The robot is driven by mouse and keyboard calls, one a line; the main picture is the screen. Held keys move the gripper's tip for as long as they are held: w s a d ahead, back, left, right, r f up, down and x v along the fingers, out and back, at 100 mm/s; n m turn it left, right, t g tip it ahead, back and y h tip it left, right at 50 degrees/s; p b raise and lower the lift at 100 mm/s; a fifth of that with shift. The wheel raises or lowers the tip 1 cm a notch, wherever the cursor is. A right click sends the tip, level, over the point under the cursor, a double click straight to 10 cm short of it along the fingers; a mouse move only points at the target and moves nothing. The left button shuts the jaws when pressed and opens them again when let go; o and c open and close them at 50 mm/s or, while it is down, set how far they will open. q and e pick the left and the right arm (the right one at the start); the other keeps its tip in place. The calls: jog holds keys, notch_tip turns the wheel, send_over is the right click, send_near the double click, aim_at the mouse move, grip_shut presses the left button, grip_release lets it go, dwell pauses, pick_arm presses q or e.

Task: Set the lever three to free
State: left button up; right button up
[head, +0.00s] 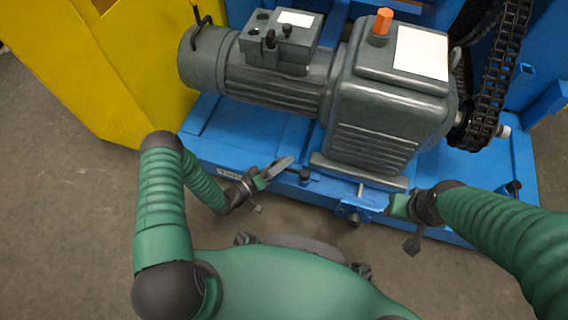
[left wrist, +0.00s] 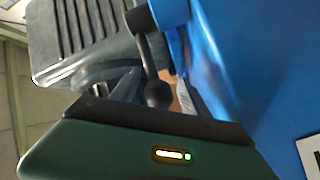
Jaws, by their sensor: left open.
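A small black-knobbed lever (head: 304,176) sits at the front edge of the blue base, below the grey motor. It also shows close up in the left wrist view (left wrist: 157,92) as a dark rod with a round knob. No readable number marks it as lever three, and its setting cannot be told.
The grey gear motor (head: 380,125), with an orange cap (head: 383,21), stands on the blue base (head: 205,140). A black chain (head: 490,95) hangs at the right. Another dark knob (head: 352,218) is at the front middle. A yellow panel (head: 120,70) stands left; bare floor lies in front.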

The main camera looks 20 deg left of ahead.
pick_arm(q)
jog(key=shift+w+d, duration=0.3)
jog(key=shift+w, duration=0.1)
jog(key=shift+a, duration=0.1)
grip_shut()
jog(key=shift+f, duration=0.1)
dwell(1.0)
